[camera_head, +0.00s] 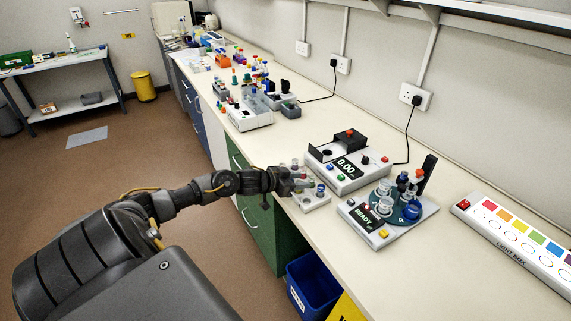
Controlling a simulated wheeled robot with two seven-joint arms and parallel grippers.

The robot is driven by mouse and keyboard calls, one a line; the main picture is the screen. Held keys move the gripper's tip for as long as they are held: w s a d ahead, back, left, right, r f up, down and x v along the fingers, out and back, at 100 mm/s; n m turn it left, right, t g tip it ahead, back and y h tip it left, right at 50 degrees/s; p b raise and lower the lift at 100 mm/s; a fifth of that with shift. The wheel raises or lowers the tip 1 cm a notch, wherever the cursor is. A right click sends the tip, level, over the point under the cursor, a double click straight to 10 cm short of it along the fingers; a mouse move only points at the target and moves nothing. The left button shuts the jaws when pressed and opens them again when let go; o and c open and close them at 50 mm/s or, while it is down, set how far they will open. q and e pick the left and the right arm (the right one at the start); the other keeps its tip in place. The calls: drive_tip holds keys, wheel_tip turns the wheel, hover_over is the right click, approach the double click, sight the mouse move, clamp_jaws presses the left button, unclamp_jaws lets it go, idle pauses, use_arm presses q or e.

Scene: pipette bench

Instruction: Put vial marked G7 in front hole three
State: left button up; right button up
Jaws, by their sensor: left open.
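My left arm reaches in from the left, and my left gripper (300,184) is over the left side of a small pale rack (318,206) at the bench's front edge. The gripper is open, with its fingers close to small vials there. I cannot tell whether it touches any. A vial with a blue cap (320,188) stands in the rack just right of the fingers. More small caps show behind the gripper. No marking such as G7 is legible, and the gripper hides part of the rack and its holes. My right gripper is not in view.
A scale-like device reading 0.00 (347,168) stands right behind the rack. A device reading READY (367,217) with a round carousel is to the right, then a light box (515,236). Other racks (250,114) stand farther along.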

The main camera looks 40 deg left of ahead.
use_arm(q)
drive_tip(key=v, duration=1.2)
drive_tip(key=shift+b, duration=0.45)
drive_tip(key=shift+f, duration=0.15)
drive_tip(key=s+a+f+n+g+y, duration=0.1)
drive_tip(key=s+a+f+y, duration=0.15)
drive_tip(key=f, duration=0.55)
drive_tip(key=s+a+f+n+g+y, duration=0.1)
drive_tip(key=s+a+f, duration=0.3)
drive_tip(key=f, duration=0.5)
drive_tip(key=s+a+f+n+g+y, duration=0.1)
drive_tip(key=s+a+f+y, duration=0.15)
drive_tip(key=f, duration=0.55)
drive_tip(key=s+d+f+g, duration=0.2)
drive_tip(key=s+d+f, duration=0.2)
drive_tip(key=s+f, duration=0.8)
drive_tip(key=s+d+f+m+g+h+b, duration=0.1)
drive_tip(key=s+d+f+g, duration=0.2)
drive_tip(key=s+d+f, duration=0.7)
drive_tip(key=s+d+f+m+g+h+b, duration=0.1)
drive_tip(key=s+d+f+g+b, duration=0.1)
drive_tip(key=s+d+f, duration=0.9)
drive_tip(key=shift+s+d+f+g, duration=0.25)
drive_tip(key=shift+d+f+g, duration=0.55)
drive_tip(key=shift+d, duration=2)
